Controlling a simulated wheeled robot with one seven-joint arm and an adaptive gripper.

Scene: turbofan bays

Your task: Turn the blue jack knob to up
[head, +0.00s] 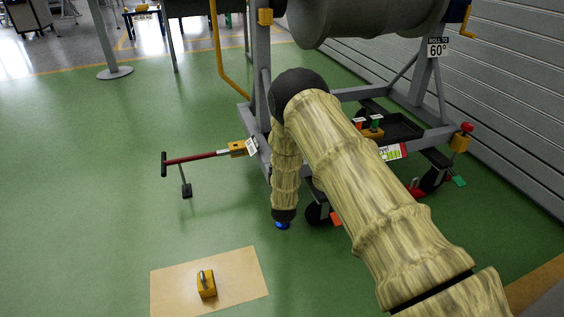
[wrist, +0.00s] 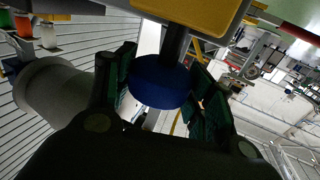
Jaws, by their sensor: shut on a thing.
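The blue jack knob (wrist: 158,88) shows large in the middle of the wrist view. It is a round dark blue disc on a dark shaft that joins a yellow housing (wrist: 205,12). My gripper (wrist: 163,72) has its dark green ribbed fingers on both sides of the knob and is shut on it. The knob's far side is hidden. In the head view my arm covers the lower middle part of the stand, and I cannot make out my fingers there. A small blue patch (head: 282,225) shows at the arm's lower end; I cannot tell whether it is the knob.
A grey engine stand (head: 440,95) carries a large drum (head: 360,22). A dark tray (head: 400,127) and a red knob (head: 467,127) are on its right. A red-handled bar (head: 200,158) sticks out left. A tan mat (head: 235,268) bears a yellow block (head: 206,285). Green floor at left is open.

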